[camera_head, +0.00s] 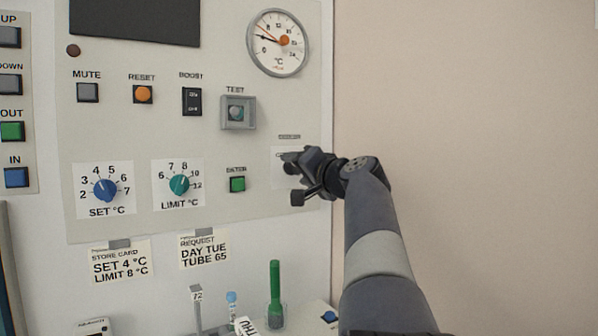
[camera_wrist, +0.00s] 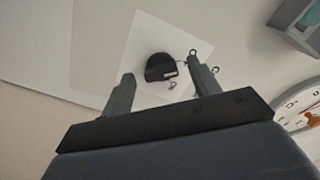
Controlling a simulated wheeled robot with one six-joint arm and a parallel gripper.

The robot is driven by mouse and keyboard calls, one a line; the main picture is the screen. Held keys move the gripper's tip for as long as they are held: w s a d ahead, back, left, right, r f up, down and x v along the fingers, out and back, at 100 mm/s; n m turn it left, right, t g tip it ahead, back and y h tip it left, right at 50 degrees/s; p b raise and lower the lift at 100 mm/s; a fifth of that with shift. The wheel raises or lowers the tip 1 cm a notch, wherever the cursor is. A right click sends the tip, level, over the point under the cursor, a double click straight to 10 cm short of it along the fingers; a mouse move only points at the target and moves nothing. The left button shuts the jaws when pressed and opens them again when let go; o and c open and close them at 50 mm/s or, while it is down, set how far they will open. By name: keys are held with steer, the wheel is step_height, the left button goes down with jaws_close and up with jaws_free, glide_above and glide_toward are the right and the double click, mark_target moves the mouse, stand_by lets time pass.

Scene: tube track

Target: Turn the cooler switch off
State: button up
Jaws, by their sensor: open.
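The cooler switch looks like a black rotary knob (camera_wrist: 160,68) with a pale pointer mark, on a white plate (camera_wrist: 145,35) in the wrist view. A few characters beside it are too blurred to read. My gripper (camera_head: 291,177) is open at the right edge of the panel in the head view, in front of that plate, and hides the knob there. In the wrist view my gripper (camera_wrist: 160,70) has one finger on each side of the knob, with gaps. I cannot tell whether the fingertips reach around it.
A green-capped tube (camera_head: 275,285) stands below. Bare wall lies right.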

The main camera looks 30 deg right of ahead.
steer(key=s+b, duration=0.1)
steer(key=s, duration=0.9)
steer(key=shift+s+a, duration=0.3)
steer(key=w, duration=0.3)
steer(key=w+p, duration=0.1)
steer(key=w, duration=0.7)
steer(key=shift+d, duration=0.3)
steer(key=shift+s, duration=0.15)
